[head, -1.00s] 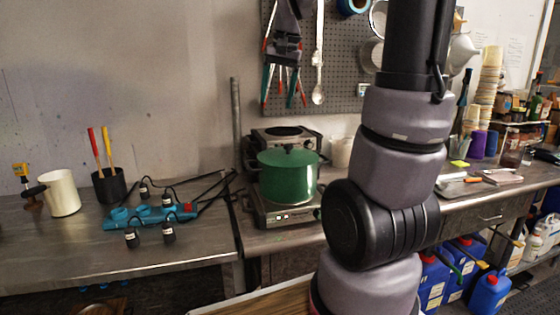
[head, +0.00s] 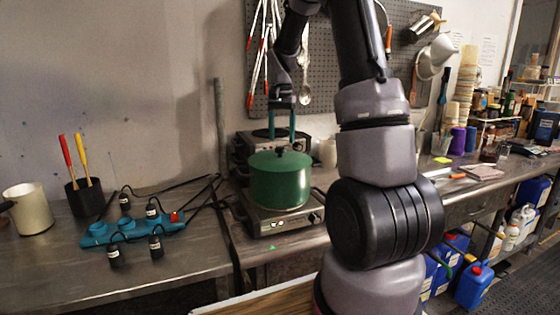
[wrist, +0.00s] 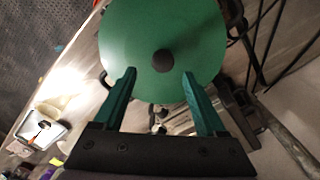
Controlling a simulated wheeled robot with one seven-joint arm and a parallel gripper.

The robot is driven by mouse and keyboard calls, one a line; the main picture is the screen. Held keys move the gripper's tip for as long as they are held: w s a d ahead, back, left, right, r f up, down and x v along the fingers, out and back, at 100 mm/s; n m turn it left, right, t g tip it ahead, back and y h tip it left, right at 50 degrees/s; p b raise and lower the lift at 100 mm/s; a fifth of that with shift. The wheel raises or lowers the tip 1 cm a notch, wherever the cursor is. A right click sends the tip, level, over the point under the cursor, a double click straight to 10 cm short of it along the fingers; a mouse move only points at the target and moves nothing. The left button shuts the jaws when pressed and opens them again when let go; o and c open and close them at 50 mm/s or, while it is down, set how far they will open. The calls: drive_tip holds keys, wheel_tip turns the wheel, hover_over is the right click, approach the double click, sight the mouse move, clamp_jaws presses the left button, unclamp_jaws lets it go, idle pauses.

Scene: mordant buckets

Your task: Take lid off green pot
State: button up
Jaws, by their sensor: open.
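The green pot (head: 280,183) stands upright on a hot plate (head: 276,218) on the bench. Its green lid (head: 262,158) is on, with a dark round knob (head: 281,150) on top. In the wrist view the lid (wrist: 190,30) fills the upper middle, and the knob (wrist: 162,61) shows just past the fingertips, near the middle of the gap. My gripper (head: 282,136) points down above the pot, its teal fingers spread and empty. The fingertips (wrist: 159,74) look apart from the knob; how far above the lid they are I cannot tell.
A second hot plate (head: 268,137) is behind the pot, close to the wall and pegboard (head: 345,60). A teal power strip (head: 133,228) with black plugs and cords lies left of the pot. A white container (head: 28,208) and black cup (head: 86,197) stand further left.

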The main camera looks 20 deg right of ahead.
sight(280, 148)
drive_tip(key=f, duration=0.5)
drive_tip(key=shift+s+a+f, duration=0.1)
drive_tip(key=shift+a, duration=0.25)
clamp_jaws()
